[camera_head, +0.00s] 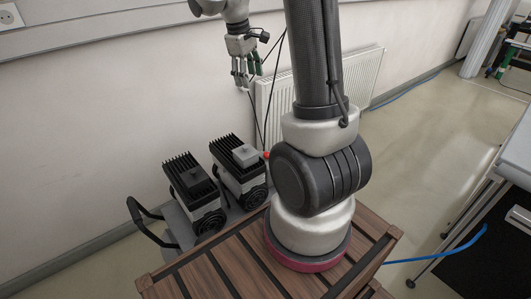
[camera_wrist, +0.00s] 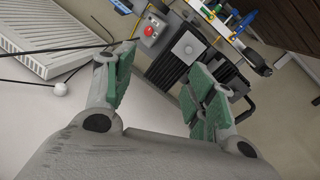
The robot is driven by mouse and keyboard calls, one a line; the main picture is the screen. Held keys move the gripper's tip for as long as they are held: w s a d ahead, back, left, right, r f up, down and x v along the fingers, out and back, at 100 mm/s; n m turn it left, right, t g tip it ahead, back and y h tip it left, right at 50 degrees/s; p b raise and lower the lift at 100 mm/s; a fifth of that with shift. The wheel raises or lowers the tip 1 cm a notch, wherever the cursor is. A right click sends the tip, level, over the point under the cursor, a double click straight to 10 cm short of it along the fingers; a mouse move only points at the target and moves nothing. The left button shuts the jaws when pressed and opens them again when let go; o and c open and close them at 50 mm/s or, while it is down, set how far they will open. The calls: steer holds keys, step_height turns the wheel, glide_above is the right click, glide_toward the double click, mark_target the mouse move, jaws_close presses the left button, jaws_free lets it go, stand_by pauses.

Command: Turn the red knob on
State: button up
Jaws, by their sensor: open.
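The red knob (camera_wrist: 149,31) is a small round red piece on a grey box in the wrist view, near the top and left of centre. In the head view only a bit of red (camera_head: 266,155) shows beside my arm; the rest is hidden behind it. My gripper (camera_head: 247,78) hangs fingers down near the wall in the head view, above the knob and apart from it. In the wrist view my gripper (camera_wrist: 165,88) has its green-padded fingers spread wide with nothing between them. The knob lies beyond the fingertips.
Two black-finned machines (camera_head: 190,185) (camera_head: 238,165) stand on a cart with a black handle (camera_head: 140,212). A white radiator (camera_head: 330,80) is on the wall behind, also in the wrist view (camera_wrist: 50,35). Dark cables hang near the gripper. A table (camera_head: 515,150) stands at right.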

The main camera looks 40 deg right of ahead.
steer(key=w+d+f+n+g, duration=0.1)
steer(key=w+d+f, duration=0.15)
steer(key=f, duration=0.35)
steer(key=w+d+f+n+g, duration=0.1)
steer(key=w+d+f, duration=0.1)
steer(key=w+f, duration=0.35)
steer(key=n+g, duration=0.1)
steer(key=n, duration=0.2)
glide_toward(265, 154)
steer(key=shift+h, duration=0.4)
steer(key=x, duration=0.8)
steer(key=shift+s+d+f, duration=0.1)
steer(key=shift+s+f, duration=0.15)
steer(key=shift+f, duration=0.1)
steer(key=c, duration=1)
steer(key=shift+c, duration=0.2)
